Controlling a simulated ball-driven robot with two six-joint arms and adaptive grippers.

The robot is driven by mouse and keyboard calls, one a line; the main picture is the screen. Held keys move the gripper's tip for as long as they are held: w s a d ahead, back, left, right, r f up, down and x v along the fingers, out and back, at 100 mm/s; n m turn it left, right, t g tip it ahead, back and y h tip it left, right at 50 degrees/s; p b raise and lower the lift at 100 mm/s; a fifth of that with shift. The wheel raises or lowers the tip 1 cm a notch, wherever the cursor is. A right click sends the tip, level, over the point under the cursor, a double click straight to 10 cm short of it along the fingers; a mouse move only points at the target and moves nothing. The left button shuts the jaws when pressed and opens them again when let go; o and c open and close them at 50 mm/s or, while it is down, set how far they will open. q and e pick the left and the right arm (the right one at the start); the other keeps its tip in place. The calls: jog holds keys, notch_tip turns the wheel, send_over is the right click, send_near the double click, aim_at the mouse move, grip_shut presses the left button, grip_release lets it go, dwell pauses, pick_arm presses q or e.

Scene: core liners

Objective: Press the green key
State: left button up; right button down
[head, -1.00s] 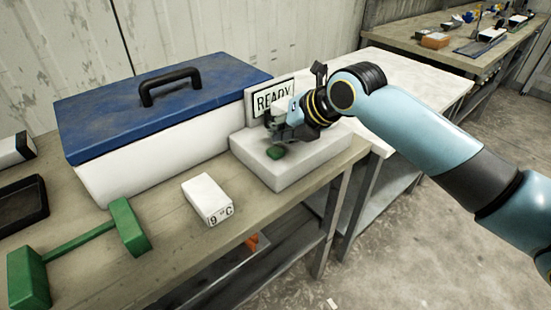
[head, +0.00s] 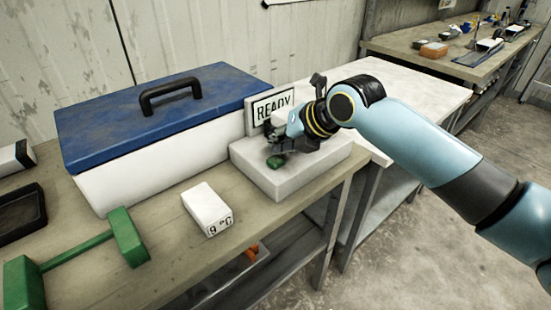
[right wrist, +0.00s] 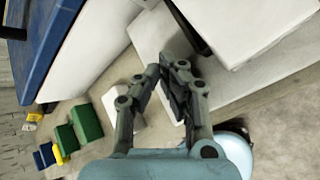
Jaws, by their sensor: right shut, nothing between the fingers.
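The green key (head: 275,162) sits on top of a pale grey block (head: 285,184) near the bench's right end. Its far side is partly covered by my right gripper (head: 281,146). That gripper is shut and empty, just above and behind the key; whether it touches the key I cannot tell. In the right wrist view the gripper's fingers (right wrist: 165,72) close together over the block, and I cannot make out the key there. My left gripper is not in view.
A READY sign (head: 271,106) stands at the block's back, close to my right gripper. A white case with a blue lid (head: 165,115) stands left of the block. A white box marked 9 °C (head: 207,209) and a green dumbbell-shaped object (head: 127,236) lie in front.

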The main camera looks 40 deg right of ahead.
aim_at(278, 158)
jog(key=shift+f, duration=0.15)
dwell(0.3)
jog(key=shift+f+b, duration=0.3)
jog(key=shift+b, duration=0.05)
jog(key=shift+f+b, duration=0.4)
jog(key=shift+f, duration=0.1)
dwell(0.6)
jog(key=shift+r, duration=0.1)
jog(key=shift+r+p, duration=0.8)
jog(key=shift+r, duration=0.05)
notch_tip(278, 158, up, 5)
jog(key=p, duration=0.4)
jog(key=shift+r, duration=0.1)
dwell(0.7)
